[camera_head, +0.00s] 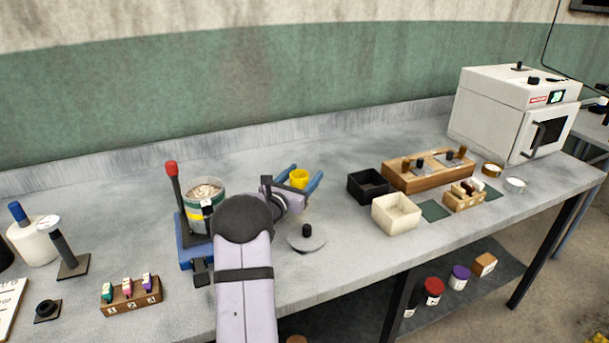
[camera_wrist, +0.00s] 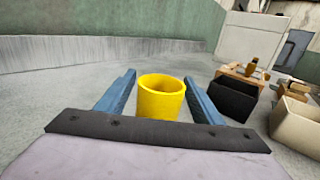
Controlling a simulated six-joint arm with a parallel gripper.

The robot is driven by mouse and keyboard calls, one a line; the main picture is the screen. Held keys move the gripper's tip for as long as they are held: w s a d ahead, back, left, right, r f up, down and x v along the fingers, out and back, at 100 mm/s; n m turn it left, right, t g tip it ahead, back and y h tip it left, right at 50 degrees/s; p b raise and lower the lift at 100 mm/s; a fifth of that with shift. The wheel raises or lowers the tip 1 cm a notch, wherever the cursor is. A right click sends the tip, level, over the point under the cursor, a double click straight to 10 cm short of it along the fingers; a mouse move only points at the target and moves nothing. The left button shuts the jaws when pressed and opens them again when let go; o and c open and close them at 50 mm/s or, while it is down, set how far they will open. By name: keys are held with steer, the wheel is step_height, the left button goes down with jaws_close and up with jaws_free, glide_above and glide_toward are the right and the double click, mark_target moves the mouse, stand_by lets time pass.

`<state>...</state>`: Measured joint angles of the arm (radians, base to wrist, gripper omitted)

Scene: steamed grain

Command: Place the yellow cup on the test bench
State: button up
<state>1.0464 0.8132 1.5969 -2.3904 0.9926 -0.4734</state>
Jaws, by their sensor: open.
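The yellow cup (camera_head: 299,178) is small, upright and open at the top, and sits between the blue fingers of my gripper (camera_head: 300,180) in the head view. In the wrist view the yellow cup (camera_wrist: 161,97) lies between the two finger bars of my gripper (camera_wrist: 160,88), with a gap on each side. The jaws are open and apart from the cup. The cup's base is hidden behind the gripper body, so I cannot tell whether it touches the grey bench (camera_head: 330,160). Bare bench surface surrounds this spot.
A round grey lid (camera_head: 306,241) with a black knob is just in front of the gripper. A grain pot (camera_head: 206,191) on a blue stand is to the left. A black box (camera_head: 368,187), a cream box (camera_head: 396,214) and a wooden rack (camera_head: 428,174) are to the right.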

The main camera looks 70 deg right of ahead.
mark_target(295, 184)
steer(key=a, duration=0.2)
steer(key=a+b, duration=0.1)
steer(key=a, duration=0.3)
steer(key=shift+w+a, duration=0.3)
steer(key=shift+a, duration=0.15)
